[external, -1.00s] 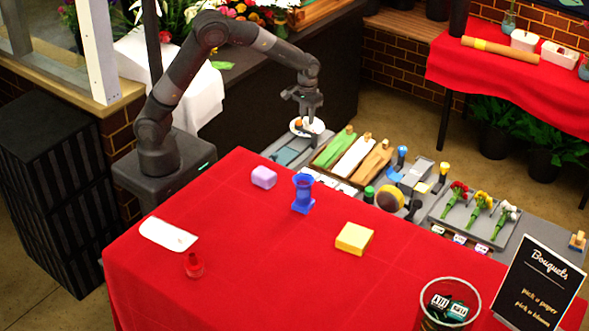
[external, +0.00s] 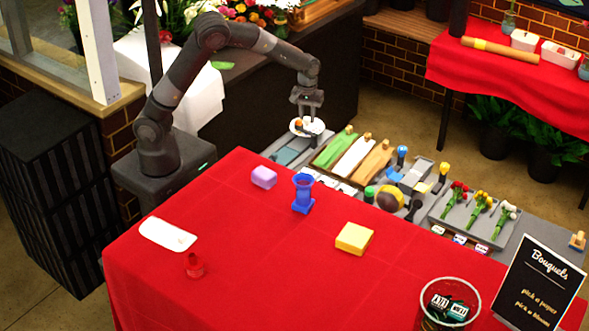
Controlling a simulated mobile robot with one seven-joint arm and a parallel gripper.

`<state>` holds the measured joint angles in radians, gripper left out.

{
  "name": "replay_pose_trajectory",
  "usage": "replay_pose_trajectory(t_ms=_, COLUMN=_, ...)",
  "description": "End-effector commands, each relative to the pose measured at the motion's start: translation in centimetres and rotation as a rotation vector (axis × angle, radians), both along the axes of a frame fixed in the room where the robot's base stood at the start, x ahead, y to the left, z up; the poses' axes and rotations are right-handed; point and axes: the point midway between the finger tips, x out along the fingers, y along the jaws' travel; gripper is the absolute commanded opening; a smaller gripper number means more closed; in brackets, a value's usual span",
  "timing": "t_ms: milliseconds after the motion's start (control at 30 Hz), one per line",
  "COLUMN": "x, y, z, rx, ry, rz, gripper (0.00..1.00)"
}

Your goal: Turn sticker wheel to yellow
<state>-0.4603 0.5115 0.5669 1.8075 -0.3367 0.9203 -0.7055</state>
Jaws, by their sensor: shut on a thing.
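The sticker wheel (external: 315,128) is a small white disc with coloured patches, at the far left end of the grey station beyond the red table. An orange patch shows on its left part; the other colours are too small to tell. My gripper (external: 307,117) points down over the wheel, its fingers shut on a part at the wheel's middle. The fingers and wrist hide some of the wheel's face.
Stamps and a flower tray (external: 440,213) stand further right.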

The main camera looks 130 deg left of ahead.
Motion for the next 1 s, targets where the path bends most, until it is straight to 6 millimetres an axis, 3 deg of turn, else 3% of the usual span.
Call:
replay_pose_trajectory(t_ms=267, x=0.1, y=0.1, z=0.1, rx=0.003, ry=-0.003, rz=-0.001, gripper=0.04)
replay_pose_trajectory(t_ms=300, x=0.1, y=0.1, z=0.1, rx=0.003, ry=-0.003, rz=-0.001, gripper=0.29)
replay_pose_trajectory(t_ms=400, x=0.1, y=0.1, z=0.1, rx=0.003, ry=-0.002, rz=-0.001, gripper=0.36)
replay_pose_trajectory(t_ms=733, x=0.1, y=0.1, z=0.9, rx=0.003, ry=-0.002, rz=-0.002, gripper=0.36)
replay_pose_trajectory(t_ms=1000, x=0.1, y=0.1, z=6.0, rx=0.005, ry=-0.005, rz=-0.002, gripper=0.36)
